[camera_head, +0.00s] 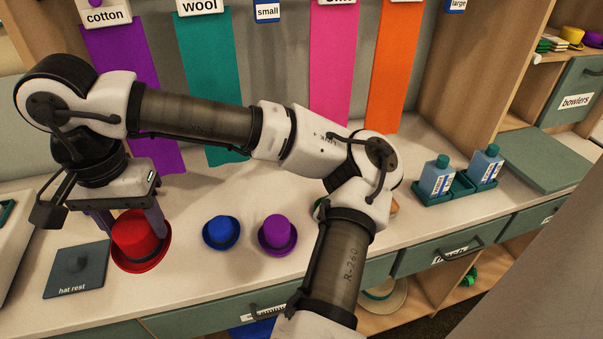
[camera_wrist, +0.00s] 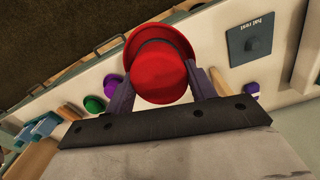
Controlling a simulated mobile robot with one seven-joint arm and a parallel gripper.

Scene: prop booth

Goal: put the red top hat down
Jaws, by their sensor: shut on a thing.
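The red top hat (camera_head: 138,238) has a dark band and shows at the left of the counter in the head view. It also shows large in the wrist view (camera_wrist: 160,72). My gripper (camera_wrist: 160,90) is shut on it, with one finger on each side of the crown. The hat is upright, brim down, at or just above the counter (camera_head: 200,275); I cannot tell whether the brim touches. The dark square hat rest (camera_head: 62,284) with a round knob lies just left of the hat, and it shows at upper right in the wrist view (camera_wrist: 252,42).
A blue hat (camera_head: 221,232) and a purple hat (camera_head: 277,235) stand to the right of the red hat. Two blue bottles (camera_head: 437,177) stand in a green tray (camera_head: 447,191) further right. Coloured fabric strips hang behind. The counter in front of the hats is clear.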

